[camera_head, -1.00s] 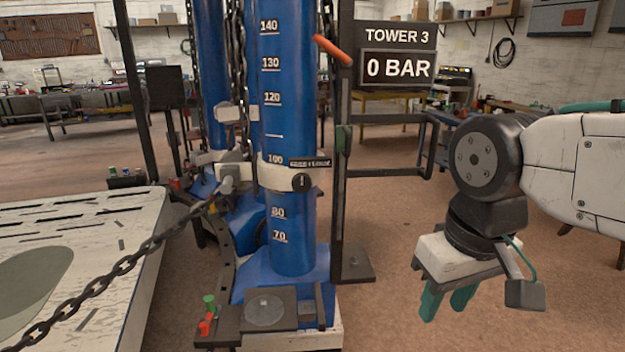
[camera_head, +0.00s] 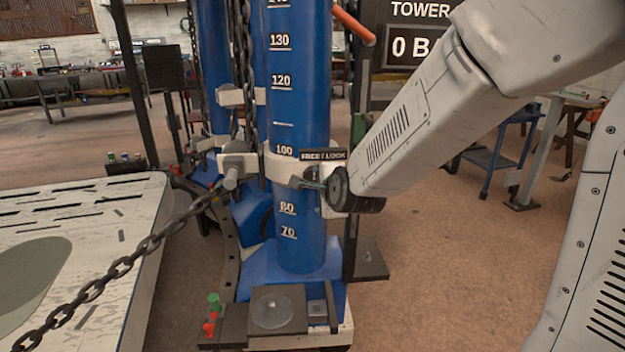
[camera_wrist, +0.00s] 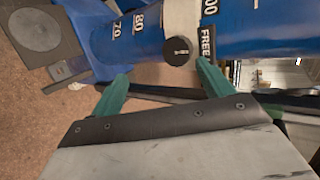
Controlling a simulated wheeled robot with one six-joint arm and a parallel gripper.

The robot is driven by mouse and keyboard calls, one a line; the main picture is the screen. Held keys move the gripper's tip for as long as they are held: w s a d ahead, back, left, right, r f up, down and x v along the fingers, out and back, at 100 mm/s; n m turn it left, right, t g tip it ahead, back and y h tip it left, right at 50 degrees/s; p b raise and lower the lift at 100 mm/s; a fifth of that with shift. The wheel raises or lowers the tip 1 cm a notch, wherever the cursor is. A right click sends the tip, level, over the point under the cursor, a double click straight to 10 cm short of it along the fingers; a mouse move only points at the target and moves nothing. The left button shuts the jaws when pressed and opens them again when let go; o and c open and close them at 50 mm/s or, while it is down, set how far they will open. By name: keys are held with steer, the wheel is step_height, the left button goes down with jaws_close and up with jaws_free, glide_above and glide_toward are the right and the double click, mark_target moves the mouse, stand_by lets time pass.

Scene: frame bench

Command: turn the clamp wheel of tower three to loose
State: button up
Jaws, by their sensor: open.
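The blue tower (camera_head: 298,120) has a white clamp collar (camera_head: 284,168) near its 100 mark. A FREE / LOCK label (camera_head: 322,154) sits on the collar. The clamp wheel (camera_wrist: 179,52) is a small round black knob with a pale mark, in the wrist view. The head view hides the wheel behind my gripper. My gripper (camera_head: 318,186) is at the collar in the head view. In the wrist view my gripper (camera_wrist: 162,70) is open, green fingers apart. The wheel is ahead of the gap, closer to the right finger. I cannot tell whether they touch.
My arm partly covers the Tower 3 pressure display (camera_head: 405,46). A dark post (camera_head: 352,235) and an orange lever (camera_head: 354,25) stand right of the tower. A chain (camera_head: 120,268) crosses to the left above a white platform (camera_head: 115,255). Floor at front right is clear.

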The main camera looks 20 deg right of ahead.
mark_target(313, 179)
steer(key=w+f+m+t+h, duration=0.1)
steer(key=w+m, duration=0.2)
steer(key=w, duration=0.1)
steer(key=w+d+f+m+t+h, duration=0.1)
steer(key=w+f+m+t, duration=0.1)
steer(key=w+m, duration=0.2)
steer(key=w+d+f+m+t+h, duration=0.1)
steer(key=w+m+t+h, duration=0.1)
steer(key=w, duration=0.3)
steer(key=shift+w+d+f+m, duration=0.2)
steer(key=shift+w+m, duration=0.15)
steer(key=shift+m, duration=0.45)
steer(key=c, duration=1)
